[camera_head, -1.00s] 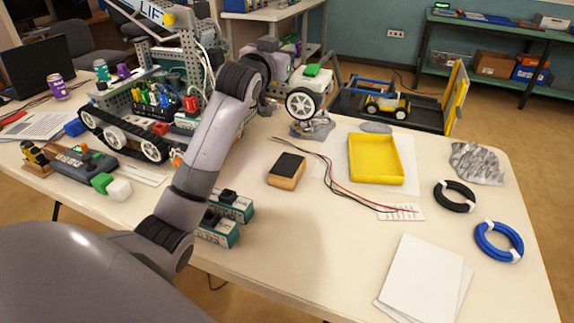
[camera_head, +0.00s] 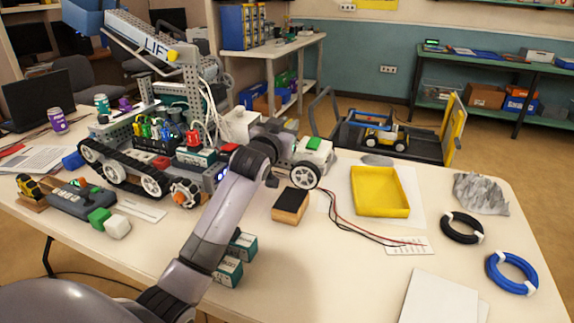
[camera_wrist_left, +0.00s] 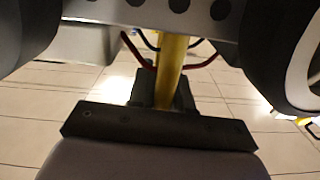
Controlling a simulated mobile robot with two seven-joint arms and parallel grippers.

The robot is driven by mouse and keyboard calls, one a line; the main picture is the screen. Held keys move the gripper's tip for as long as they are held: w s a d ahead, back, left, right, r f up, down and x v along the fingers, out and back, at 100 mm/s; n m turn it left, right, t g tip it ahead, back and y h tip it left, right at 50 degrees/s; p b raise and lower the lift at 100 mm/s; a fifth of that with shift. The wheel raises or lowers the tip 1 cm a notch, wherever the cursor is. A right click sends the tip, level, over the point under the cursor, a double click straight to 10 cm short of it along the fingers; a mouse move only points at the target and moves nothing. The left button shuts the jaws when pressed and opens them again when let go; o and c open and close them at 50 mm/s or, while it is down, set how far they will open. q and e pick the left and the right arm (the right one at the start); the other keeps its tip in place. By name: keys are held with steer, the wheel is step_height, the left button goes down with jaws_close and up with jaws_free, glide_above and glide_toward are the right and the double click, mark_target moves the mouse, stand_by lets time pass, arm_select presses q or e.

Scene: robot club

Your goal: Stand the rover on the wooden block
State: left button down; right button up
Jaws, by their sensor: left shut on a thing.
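The rover (camera_head: 316,152) has a white body, dark wheels with white hubs and a green block on top. My left gripper (camera_head: 282,146) is shut on its left side and partly hidden by my arm and the rover. In the left wrist view a perforated grey plate of the rover (camera_wrist_left: 190,12) and its dark wheels fill the top and sides, with a yellow rod at centre. The wooden block (camera_head: 290,206), with a black top, lies on the table just in front of and below the rover. Whether the rover's wheels touch anything is unclear. My right gripper is not in view.
A yellow tray (camera_head: 380,207) and red and black wires (camera_head: 345,222) lie right of the block. A large tracked robot (camera_head: 150,150) stands at the left. Teal boxes (camera_head: 230,270) sit beside my arm. Black and blue coils (camera_head: 512,273) lie at the right. Table in front of the block is clear.

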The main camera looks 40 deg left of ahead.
mark_target(287, 162)
arm_select(q)
step_height(287, 162, down, 8)
steer(key=shift+f+b, duration=0.15)
steer(key=shift+b, duration=0.3)
steer(key=shift+f, duration=0.4)
steer(key=shift+f, duration=0.1)
steer(key=shift+f+b, duration=0.3)
steer(key=shift+f, duration=0.05)
steer(key=shift+f, duration=0.15)
steer(key=c, duration=1)
jaws_free()
steer(key=shift+f, duration=0.25)
steer(key=shift+c, duration=0.2)
